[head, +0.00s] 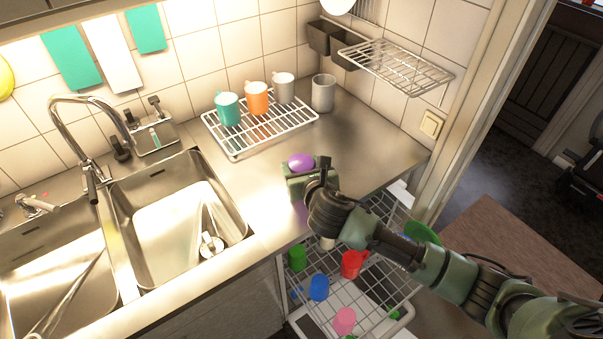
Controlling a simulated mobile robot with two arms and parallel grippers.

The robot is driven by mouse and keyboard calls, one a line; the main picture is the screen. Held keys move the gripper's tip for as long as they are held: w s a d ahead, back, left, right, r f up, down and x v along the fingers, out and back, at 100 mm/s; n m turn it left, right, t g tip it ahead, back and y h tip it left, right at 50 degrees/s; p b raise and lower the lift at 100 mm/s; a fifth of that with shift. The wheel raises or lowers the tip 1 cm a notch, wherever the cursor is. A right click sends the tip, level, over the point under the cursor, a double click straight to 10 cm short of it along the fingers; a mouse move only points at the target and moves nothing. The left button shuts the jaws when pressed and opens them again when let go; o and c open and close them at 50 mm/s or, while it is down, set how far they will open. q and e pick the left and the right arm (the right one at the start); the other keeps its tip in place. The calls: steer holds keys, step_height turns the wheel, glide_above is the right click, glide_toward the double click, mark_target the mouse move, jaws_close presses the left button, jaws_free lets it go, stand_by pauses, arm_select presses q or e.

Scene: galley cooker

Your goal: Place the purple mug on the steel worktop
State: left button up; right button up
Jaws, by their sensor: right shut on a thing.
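The purple mug (301,161) is in my right gripper (306,180), over the front part of the steel worktop (362,136). Only its purple top shows; the gripper hides the rest. The right gripper is shut on it. A faint purple reflection shows on the worktop's front, below the gripper. I cannot tell whether the mug touches the steel. My left gripper is not in view.
A wire rack (237,156) on the worktop holds teal (228,109), orange (256,98) and light grey (284,88) mugs. A grey cup (323,93) stands beside it. The sink (178,222) is left. A lower rack (385,300) holds several mugs. Bare steel lies right of the gripper.

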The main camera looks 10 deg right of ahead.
steer(key=shift+f, duration=1.5)
steer(key=shift+f, duration=0.15)
steer(key=o, duration=1.6)
steer(key=shift+o, duration=0.2)
steer(key=shift+s, duration=0.1)
steer(key=b+v, duration=0.1)
steer(key=v, duration=1.1)
